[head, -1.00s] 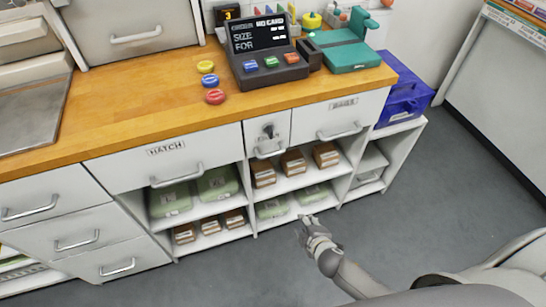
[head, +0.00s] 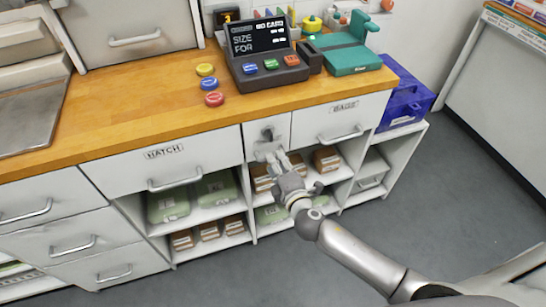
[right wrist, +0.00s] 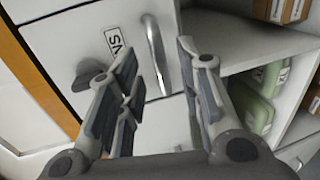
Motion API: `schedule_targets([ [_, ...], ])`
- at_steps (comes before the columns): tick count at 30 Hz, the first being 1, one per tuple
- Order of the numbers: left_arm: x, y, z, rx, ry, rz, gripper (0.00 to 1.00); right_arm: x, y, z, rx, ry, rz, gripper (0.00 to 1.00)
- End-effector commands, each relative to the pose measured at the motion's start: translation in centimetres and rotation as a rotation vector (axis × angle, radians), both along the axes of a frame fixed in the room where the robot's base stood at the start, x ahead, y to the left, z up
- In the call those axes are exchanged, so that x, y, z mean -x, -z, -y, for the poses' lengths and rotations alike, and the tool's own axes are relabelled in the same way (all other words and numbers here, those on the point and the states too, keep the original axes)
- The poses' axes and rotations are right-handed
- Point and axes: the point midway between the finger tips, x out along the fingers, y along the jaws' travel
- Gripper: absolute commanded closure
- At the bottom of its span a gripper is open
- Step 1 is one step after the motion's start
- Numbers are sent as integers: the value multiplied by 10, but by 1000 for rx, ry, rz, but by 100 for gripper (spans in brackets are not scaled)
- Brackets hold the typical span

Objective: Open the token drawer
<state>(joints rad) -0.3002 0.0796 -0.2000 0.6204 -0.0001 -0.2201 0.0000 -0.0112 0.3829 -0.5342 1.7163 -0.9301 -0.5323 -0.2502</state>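The token drawer (head: 252,138) is the small white drawer under the counter, between the HATCH drawer and a drawer at its right. It looks closed. A dark key or knob (head: 267,134) sits on its front. In the right wrist view the drawer front (right wrist: 75,35) shows part of a label ending in "NS", the dark knob (right wrist: 88,72) and the metal handle (right wrist: 156,55). My right gripper (head: 272,155) is in front of this drawer. Its fingers (right wrist: 158,72) are apart, with the handle between them in the picture; contact cannot be told. My left gripper is not in view.
The HATCH drawer (head: 120,172) is at the left, another labelled drawer (head: 325,120) at the right. Open shelves with brown boxes and green packs (head: 217,190) lie below. A terminal (head: 263,55) stands on the counter (head: 130,110). Grey floor (head: 465,200) is clear at the right.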

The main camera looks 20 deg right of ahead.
Motion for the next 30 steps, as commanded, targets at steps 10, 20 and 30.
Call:
schedule_targets([
  [10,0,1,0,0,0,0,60,-34,8,-2,-1,-1,-1,67],
  [20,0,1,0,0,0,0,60,-36,8,-2,-1,-1,-1,69],
  [30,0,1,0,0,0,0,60,-36,8,-1,-1,0,-1,100],
])
